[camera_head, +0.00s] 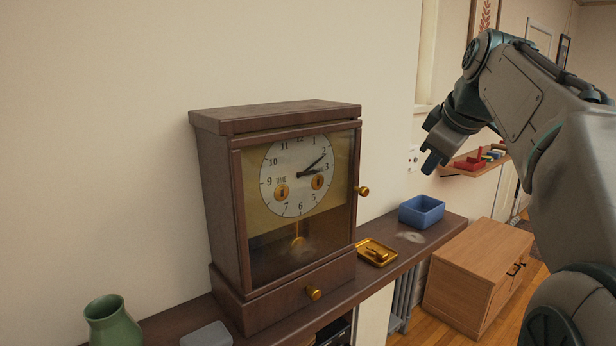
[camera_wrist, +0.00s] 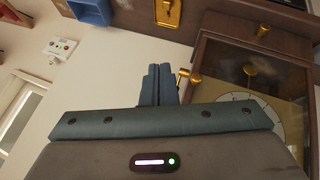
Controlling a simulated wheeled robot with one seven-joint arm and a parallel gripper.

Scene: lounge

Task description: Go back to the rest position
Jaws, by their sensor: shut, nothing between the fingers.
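My gripper (camera_head: 432,163) hangs from my raised arm on the right of the head view, in the air above the far right end of the shelf. It is shut and empty, and it touches nothing that I can see. The wrist view shows its two blue-grey fingers (camera_wrist: 158,84) pressed together. A brown wooden clock (camera_head: 225,210) stands on the shelf, left of my gripper, with its glass door closed. The clock also shows at the right of the wrist view (camera_wrist: 215,75).
The dark shelf (camera_head: 385,283) carries a green vase (camera_head: 110,322), a grey box (camera_head: 206,335), a brass tray (camera_head: 366,252) and a blue bin (camera_head: 421,212). A wooden cabinet (camera_head: 465,275) stands at the right. A wall shelf (camera_head: 478,167) holds coloured items behind my arm.

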